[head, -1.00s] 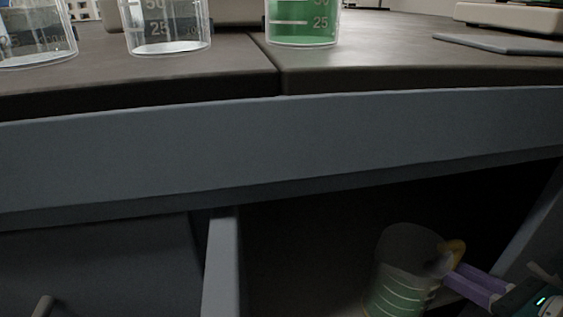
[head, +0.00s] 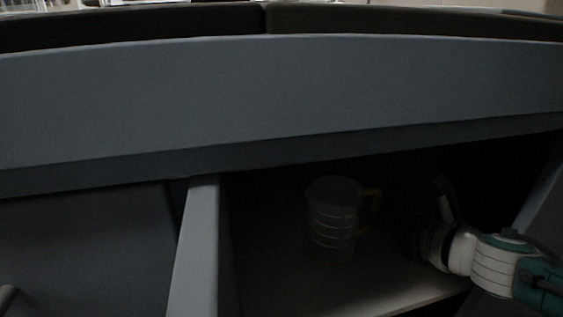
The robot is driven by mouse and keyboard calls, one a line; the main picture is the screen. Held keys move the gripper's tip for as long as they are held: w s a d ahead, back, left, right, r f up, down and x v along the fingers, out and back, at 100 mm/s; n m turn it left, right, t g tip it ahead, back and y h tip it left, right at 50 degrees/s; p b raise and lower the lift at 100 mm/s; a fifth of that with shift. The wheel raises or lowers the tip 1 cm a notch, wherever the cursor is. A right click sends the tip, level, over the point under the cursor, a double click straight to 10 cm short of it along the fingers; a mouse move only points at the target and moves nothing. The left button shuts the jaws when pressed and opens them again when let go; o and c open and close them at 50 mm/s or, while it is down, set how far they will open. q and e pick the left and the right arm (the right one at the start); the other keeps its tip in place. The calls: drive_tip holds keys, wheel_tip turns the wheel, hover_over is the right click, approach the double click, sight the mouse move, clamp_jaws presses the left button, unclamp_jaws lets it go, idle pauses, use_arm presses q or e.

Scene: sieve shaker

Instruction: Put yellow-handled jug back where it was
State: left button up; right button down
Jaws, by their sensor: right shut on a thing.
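The yellow-handled jug (head: 333,215) is clear, with pale level lines. It is upright inside the dark open cupboard, over the pale shelf board (head: 395,290). Its yellow handle points right. I cannot tell whether its base touches the board. My right gripper (head: 380,218) reaches in from the right and is shut on the jug at its handle side. The fingers are mostly lost in the dark; the white and teal wrist shows clearly. My left gripper is not in view.
A grey upright panel (head: 194,250) bounds the cupboard opening on the left, and another edge (head: 540,200) on the right. The blue-grey counter front (head: 270,95) runs above. A closed grey front (head: 80,245) is at the left.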

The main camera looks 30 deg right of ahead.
drive_tip(key=shift+f, duration=0.15)
drive_tip(key=c, duration=0.9)
unclamp_jaws()
